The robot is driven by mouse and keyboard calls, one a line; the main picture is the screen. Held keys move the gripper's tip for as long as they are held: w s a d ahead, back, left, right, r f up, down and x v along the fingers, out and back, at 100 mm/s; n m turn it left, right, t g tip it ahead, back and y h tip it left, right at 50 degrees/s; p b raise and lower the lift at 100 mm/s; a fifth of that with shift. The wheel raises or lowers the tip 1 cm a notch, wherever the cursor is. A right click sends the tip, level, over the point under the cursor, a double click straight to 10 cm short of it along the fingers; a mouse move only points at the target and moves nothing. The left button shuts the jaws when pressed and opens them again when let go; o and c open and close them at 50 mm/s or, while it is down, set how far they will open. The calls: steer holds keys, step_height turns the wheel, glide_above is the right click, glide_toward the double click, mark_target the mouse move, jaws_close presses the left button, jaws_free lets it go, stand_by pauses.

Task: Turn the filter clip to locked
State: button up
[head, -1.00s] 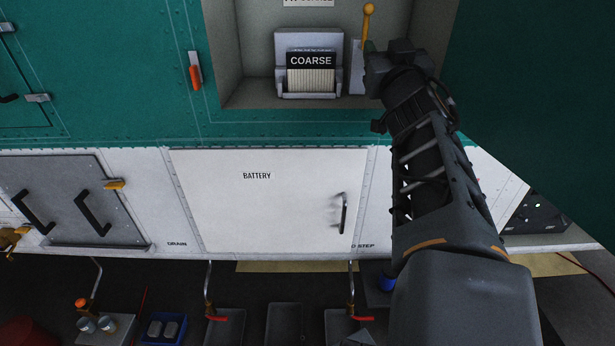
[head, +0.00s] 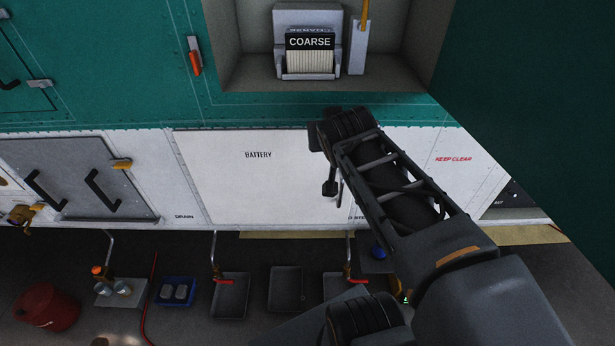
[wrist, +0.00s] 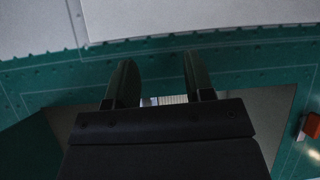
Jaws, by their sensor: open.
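The filter (head: 310,62), with a black COARSE label, sits in a pale holder in the recess at the top of the head view. Right of it is a pale plate (head: 357,58) with a yellow lever (head: 363,32), probably the filter clip; its upper end is cut off by the picture's edge. My gripper (wrist: 157,80) is open and empty in the wrist view, its two dark fingers apart. A sliver of the filter (wrist: 173,99) shows between the fingers, beyond them. In the head view my wrist is below the recess, in front of the BATTERY panel, and its fingers cannot be made out.
The recess (head: 400,78) has side walls and a lower lip. An orange-handled latch (head: 195,62) is left of it. The BATTERY panel (head: 235,185) is below. Several trays and a red container (head: 46,306) stand on the floor.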

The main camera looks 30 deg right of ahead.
steer(key=s+a+f+n+g+y+p, duration=0.1)
steer(key=s+a+f+n+g+y, duration=0.1)
steer(key=s+a+f+g+y, duration=0.1)
steer(key=shift+s+a+f+n+g+p, duration=0.45)
steer(key=shift+s+a+f, duration=1)
steer(key=shift+a, duration=0.95)
steer(key=shift+w+f, duration=0.2)
steer(key=shift+w, duration=0.05)
steer(key=shift+s+a+f+n+g+y, duration=0.55)
steer(key=shift+s+a+f+g, duration=0.3)
steer(key=shift+s+a+f, duration=0.3)
steer(key=shift+r, duration=0.1)
steer(key=shift+c, duration=0.5)
steer(key=shift+d, duration=0.15)
